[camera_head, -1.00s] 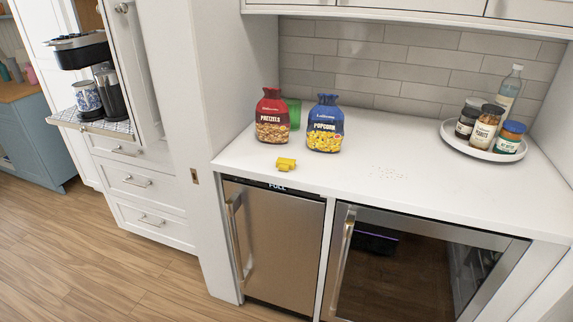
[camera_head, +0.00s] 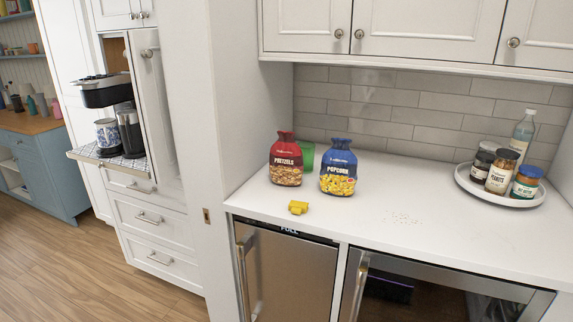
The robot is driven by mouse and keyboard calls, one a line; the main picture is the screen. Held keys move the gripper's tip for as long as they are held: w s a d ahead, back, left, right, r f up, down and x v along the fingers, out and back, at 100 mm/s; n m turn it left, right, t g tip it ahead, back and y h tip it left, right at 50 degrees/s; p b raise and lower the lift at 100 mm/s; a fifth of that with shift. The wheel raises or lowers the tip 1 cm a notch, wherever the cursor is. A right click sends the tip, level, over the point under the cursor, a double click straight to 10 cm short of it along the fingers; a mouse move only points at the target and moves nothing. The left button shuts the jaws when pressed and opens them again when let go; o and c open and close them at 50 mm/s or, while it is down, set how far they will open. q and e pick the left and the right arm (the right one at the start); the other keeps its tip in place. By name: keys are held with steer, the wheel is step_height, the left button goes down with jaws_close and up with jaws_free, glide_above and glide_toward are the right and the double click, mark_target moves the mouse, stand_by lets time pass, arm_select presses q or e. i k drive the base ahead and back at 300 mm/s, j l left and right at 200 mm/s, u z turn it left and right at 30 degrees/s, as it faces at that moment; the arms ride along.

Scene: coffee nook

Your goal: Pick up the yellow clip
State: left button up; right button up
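The yellow clip (camera_head: 298,208) lies on the white counter (camera_head: 375,222), close to its front edge and above the steel-fronted appliance. It stands apart from the bags behind it. A red pretzels bag (camera_head: 286,163) and a blue popcorn bag (camera_head: 338,170) stand upright at the back left of the counter. Neither of my grippers shows in the head view.
A green cup (camera_head: 307,156) stands partly hidden behind the bags. A round white tray (camera_head: 497,196) with several jars and a bottle (camera_head: 521,134) is at the right. Small pale crumbs (camera_head: 402,218) lie mid-counter. Upper cabinets (camera_head: 425,30) overhang the back. A coffee machine (camera_head: 104,92) is at the left.

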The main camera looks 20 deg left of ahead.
mark_target(295, 207)
steer(key=i+j, duration=0.1)
steer(key=j, duration=0.25)
steer(key=i+j+z, duration=0.15)
steer(key=j, duration=0.2)
steer(key=i+j, duration=0.1)
steer(key=j, duration=0.25)
steer(key=i+j+z, duration=0.15)
steer(key=j, duration=0.2)
steer(key=k, duration=0.05)
